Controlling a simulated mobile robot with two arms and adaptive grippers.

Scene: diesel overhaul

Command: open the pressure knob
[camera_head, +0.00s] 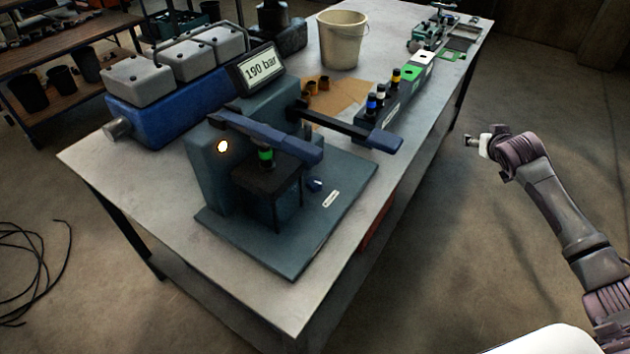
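A dark blue-grey pressure tester (210,165) stands on the table with a display (260,68) reading 190 bar. A small blue knob (314,185) sits low on the tester, above the base plate; I take it for the pressure knob, and its turned position cannot be read. A part with a green band (265,156) stands upright in the tester, under a blue lever arm (275,137). My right gripper (474,142) is off the table's right side, well apart from the knob; its fingers are too small to read. My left gripper is out of view.
Another lever with a blue handle (384,142) reaches right toward the table edge. Behind it are a rack of colour-banded parts (408,88), a brown sheet (345,98) and a white bucket (342,40). A blue engine block (165,110) stands at left. The table's near corner (290,308) is bare.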

